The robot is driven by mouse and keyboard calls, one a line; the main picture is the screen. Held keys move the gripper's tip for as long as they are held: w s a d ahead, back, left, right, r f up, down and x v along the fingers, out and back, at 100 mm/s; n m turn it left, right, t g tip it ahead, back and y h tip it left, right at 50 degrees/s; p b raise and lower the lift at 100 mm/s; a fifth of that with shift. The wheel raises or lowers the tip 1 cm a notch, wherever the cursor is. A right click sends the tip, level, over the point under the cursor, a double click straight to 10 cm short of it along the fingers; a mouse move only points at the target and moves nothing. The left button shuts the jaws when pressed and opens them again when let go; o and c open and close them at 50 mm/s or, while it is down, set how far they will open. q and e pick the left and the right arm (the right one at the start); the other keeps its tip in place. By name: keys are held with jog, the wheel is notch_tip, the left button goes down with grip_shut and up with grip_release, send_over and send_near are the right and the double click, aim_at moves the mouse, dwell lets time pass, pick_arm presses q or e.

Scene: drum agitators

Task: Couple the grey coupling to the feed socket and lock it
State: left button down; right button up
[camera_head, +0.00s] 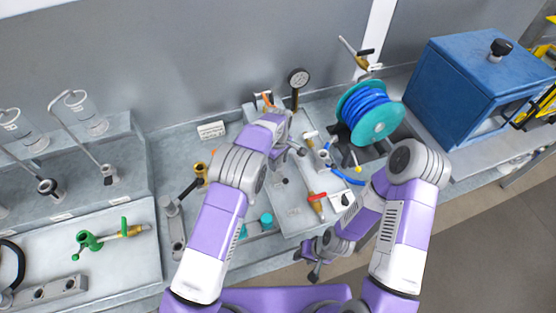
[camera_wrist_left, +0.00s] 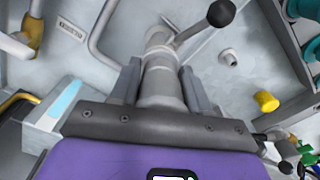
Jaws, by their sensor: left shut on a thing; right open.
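The grey coupling (camera_wrist_left: 160,80) is a stepped cylinder between the two fingers of my left gripper (camera_wrist_left: 160,92) in the left wrist view. The gripper is shut on it. A lever with a black ball knob (camera_wrist_left: 221,13) slants up and right from the coupling's far end. That end lies against or close to a pale grey surface; the feed socket is not clearly visible, and I cannot tell whether the coupling is seated. In the head view, my left arm mostly hides this spot around the left gripper (camera_head: 282,160). My right gripper (camera_head: 314,262) is open and empty, low near the bench's front edge.
A teal reel with blue hose (camera_head: 376,113) and a blue box (camera_head: 478,80) stand to the right. Red-handled (camera_head: 316,200) and green-handled (camera_head: 100,238) valves lie on the bench. A yellow cap (camera_wrist_left: 267,102) is right of the coupling.

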pick_arm(q)
jog(key=shift+f, duration=0.35)
dwell(0.4)
jog(key=shift+c, duration=2.3)
grip_release()
jog(key=shift+c, duration=0.5)
notch_tip(320, 180, up, 10)
jog(key=p, duration=0.5)
jog(key=shift+r, duration=0.1)
